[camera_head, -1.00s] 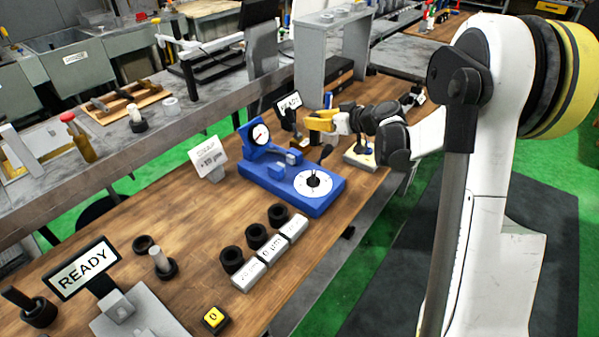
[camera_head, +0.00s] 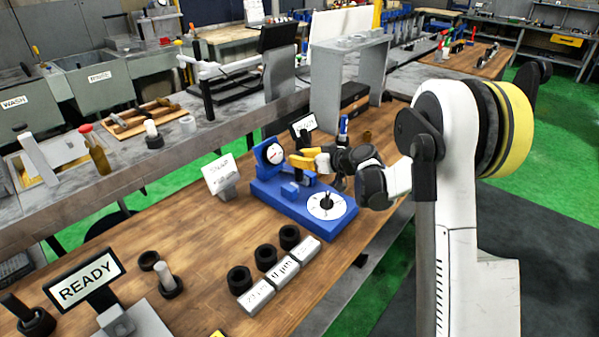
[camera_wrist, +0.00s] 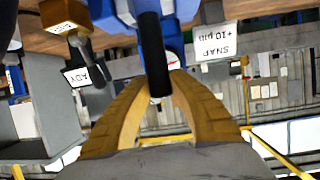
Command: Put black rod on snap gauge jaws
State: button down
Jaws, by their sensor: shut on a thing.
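The blue snap gauge (camera_head: 265,190) stands on the wooden bench, with a round dial (camera_head: 274,153) at its upright and a white disc (camera_head: 327,206) on its base. My gripper (camera_head: 300,160) is over the gauge, close to the right of the dial. In the wrist view the yellow fingers are shut on the black rod (camera_wrist: 153,55), which extends away from them. Blue gauge parts (camera_wrist: 173,45) are beside and behind the rod's far part. I cannot tell whether the rod touches the jaws.
A white SNAP sign (camera_head: 220,174) stands left of the gauge. Black rings (camera_head: 266,257) and grey labelled blocks (camera_head: 282,272) are in front. A READY sign (camera_head: 86,280) is at the lower left. A grey stand (camera_head: 348,85) rises behind my gripper.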

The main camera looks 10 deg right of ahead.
jog(key=shift+f+b, duration=0.9)
jog(key=shift+f, duration=1.1)
jog(key=shift+f, duration=0.1)
jog(key=c, duration=1.3)
grip_release()
